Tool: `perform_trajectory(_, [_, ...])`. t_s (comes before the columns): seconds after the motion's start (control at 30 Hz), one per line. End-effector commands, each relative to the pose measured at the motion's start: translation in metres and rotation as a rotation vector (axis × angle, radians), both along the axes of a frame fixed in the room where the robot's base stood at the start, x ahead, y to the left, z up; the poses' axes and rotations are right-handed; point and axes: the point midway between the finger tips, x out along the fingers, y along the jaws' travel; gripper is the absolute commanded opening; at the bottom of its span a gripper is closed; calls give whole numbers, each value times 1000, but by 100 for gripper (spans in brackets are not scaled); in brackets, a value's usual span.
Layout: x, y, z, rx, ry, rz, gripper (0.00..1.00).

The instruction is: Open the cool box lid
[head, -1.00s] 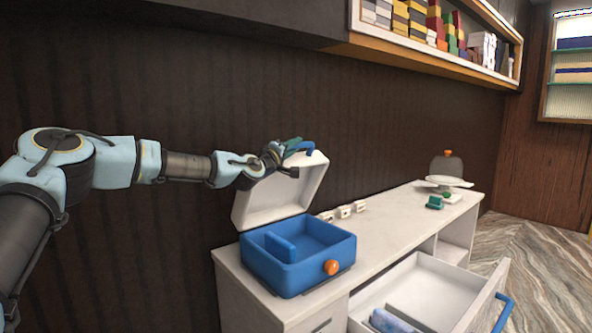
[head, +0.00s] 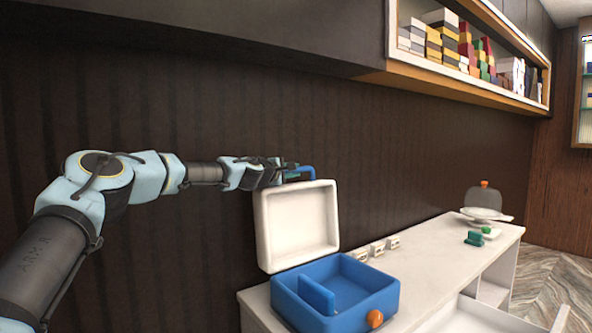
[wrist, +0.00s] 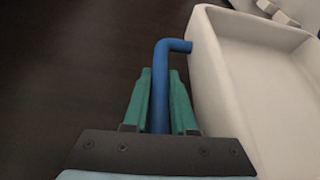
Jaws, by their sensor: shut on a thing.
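The cool box (head: 345,291) is a blue box on the white counter, with an inner divider and an orange knob on its front. Its white lid (head: 297,226) stands raised, close to upright, at the back of the box. A blue handle (head: 304,169) sticks out from the lid's top edge; it also shows in the wrist view (wrist: 160,85). My gripper (wrist: 160,90) has its green fingers shut around the handle's straight part.
The white counter (head: 425,249) runs to the right, with small white blocks, a green item and a cake stand (head: 482,214) on it. An open drawer (head: 480,318) juts out in front. A shelf with stacked boxes (head: 460,50) hangs above. The dark wall is close behind the lid.

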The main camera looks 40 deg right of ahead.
Motion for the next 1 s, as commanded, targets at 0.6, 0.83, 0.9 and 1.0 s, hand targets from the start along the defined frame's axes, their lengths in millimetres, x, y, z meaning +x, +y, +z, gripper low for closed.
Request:
perform_trajectory(0.6, [2, 0, 1, -2, 7, 2, 43])
perform_trajectory(0.83, [2, 0, 0, 0, 7, 1, 55])
perform_trajectory(0.9, [2, 0, 0, 0, 7, 1, 55])
perform_trajectory(1.0, [2, 2, -1, 0, 7, 1, 55])
